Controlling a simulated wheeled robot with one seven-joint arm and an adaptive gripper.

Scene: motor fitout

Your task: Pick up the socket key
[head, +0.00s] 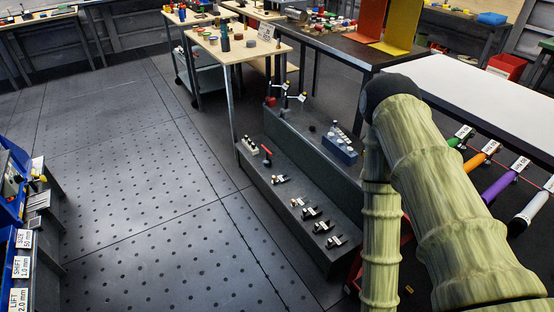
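A small red-topped tool (266,154) stands at the far end of the low dark bench's front step. It may be the socket key, but it is too small to tell for sure. My gripper is out of view. My ribbed yellow-green arm rises at the right, bends at a dark elbow and runs down past the bottom edge, so I cannot see whether the gripper is open or holds anything.
The low dark bench (300,232) carries several small black-and-metal fittings and a blue block (340,150). A wooden table (238,47) stands behind it. Blue bins (20,262) stand at the left edge. Coloured rollers (500,184) lie at the right. The perforated floor (140,200) is clear.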

